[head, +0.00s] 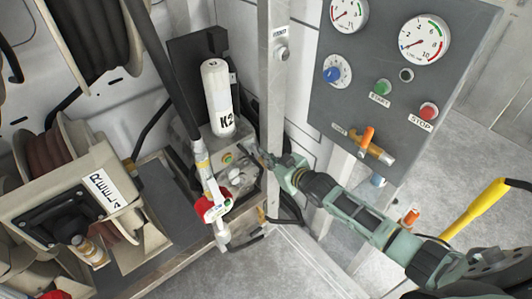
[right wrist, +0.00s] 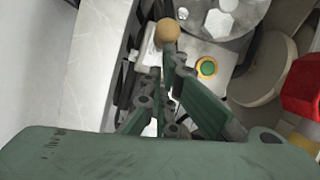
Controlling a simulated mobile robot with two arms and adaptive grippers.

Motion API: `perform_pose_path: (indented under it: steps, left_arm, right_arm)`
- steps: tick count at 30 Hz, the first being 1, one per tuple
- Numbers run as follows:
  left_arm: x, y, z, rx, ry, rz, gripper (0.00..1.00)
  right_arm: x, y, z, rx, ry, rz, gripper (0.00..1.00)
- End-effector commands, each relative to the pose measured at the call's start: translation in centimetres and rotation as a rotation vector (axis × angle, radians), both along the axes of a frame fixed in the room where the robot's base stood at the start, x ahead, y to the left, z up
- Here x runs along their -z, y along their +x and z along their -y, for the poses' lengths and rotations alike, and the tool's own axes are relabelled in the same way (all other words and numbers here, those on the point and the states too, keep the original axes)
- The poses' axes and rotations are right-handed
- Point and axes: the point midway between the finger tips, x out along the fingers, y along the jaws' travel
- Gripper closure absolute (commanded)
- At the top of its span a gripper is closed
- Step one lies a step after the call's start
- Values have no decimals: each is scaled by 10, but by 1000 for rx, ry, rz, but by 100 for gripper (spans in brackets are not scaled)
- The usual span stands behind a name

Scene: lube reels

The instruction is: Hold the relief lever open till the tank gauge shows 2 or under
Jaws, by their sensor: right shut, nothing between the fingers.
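Two round white gauges sit on the grey panel: the left gauge (head: 349,10) is cut off at the top, the right gauge (head: 424,38) shows whole. Both red needles point to the lower left; I cannot tell which is the tank gauge. My right gripper (head: 266,161) is shut and empty beside the box below the K2 cylinder (head: 218,98). In the right wrist view its fingers (right wrist: 165,68) end just below a tan ball knob (right wrist: 167,30); I cannot tell whether they touch. The knob may be the relief lever's end. My left gripper is not in view.
A green button with a yellow ring (right wrist: 206,67) is right of the fingers. The panel (head: 335,95) carries start and stop buttons, a blue dial and an orange-handled valve (head: 368,137). Hose reels (head: 75,150) fill the left.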

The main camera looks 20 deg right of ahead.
Motion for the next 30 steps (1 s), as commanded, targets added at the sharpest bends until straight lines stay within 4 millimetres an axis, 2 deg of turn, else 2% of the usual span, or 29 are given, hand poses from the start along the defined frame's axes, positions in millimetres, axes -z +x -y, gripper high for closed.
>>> perform_pose_path:
  steps: [3,17,20,26,27,30]
  left_arm:
    - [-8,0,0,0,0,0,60]
    - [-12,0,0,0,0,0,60]
    - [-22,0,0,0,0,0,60]
    - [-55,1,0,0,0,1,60]
    - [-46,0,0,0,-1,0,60]
    - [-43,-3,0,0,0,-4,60]
  right_arm:
    - [-8,0,0,0,0,-1,100]
    - [-12,0,0,0,-1,-2,100]
    - [-22,1,-1,0,0,-1,100]
    - [-59,5,-3,2,0,2,100]
    - [-49,-6,1,1,-2,-5,100]
    - [-52,-29,7,1,-1,-4,100]
